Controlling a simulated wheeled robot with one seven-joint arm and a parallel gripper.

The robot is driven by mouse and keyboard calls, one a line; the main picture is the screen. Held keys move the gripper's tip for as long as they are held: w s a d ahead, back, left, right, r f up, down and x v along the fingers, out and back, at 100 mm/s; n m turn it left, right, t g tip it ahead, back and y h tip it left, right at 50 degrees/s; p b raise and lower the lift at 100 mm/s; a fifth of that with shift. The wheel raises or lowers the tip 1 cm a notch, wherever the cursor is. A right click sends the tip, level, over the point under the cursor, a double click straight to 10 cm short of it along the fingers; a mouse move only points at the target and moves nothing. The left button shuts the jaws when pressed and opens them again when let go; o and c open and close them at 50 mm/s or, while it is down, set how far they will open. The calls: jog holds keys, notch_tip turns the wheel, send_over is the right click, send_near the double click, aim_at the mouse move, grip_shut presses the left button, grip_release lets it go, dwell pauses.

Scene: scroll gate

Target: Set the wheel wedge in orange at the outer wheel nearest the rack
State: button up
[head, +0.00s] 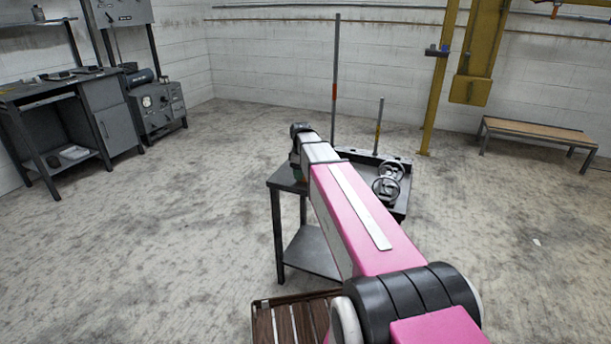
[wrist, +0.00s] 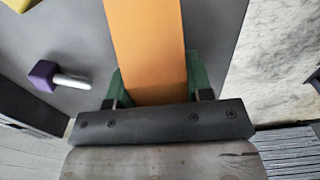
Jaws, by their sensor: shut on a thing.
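My gripper (wrist: 153,82) is shut on the orange wheel wedge (wrist: 146,40), with a green finger on each side of it. In the wrist view the wedge extends from the jaws past the top edge, over a grey surface; I cannot tell whether it touches that surface. In the head view my pink arm reaches to a small dark table (head: 286,180) and hides the wedge and most of the gripper. Spoked wheels (head: 387,182) show at a low dark tray (head: 401,205) right of my arm. I cannot tell which wheel is the outer one nearest the rack.
A purple block with a silver pin (wrist: 44,76) and part of a yellow thing (wrist: 17,4) lie left of the wedge. A tall post (head: 335,75) and shorter post (head: 379,125) stand by the tray. A bench (head: 535,132) is far right. Floor at left is clear.

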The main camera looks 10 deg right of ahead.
jog(key=shift+r, duration=0.15)
jog(key=shift+r, duration=0.65)
notch_tip(320, 180, up, 3)
jog(key=shift+f, duration=0.2)
jog(key=s+a+r, duration=0.7)
jog(key=s, duration=0.2)
jog(key=s+d+r+m, duration=0.1)
jog(key=s+d+m, duration=0.3)
jog(key=d+m, duration=0.3)
jog(key=shift+s+d+r+m, duration=0.25)
jog(key=shift+r+m, duration=0.1)
jog(key=shift+m, duration=1.75)
jog(key=shift+w, duration=0.1)
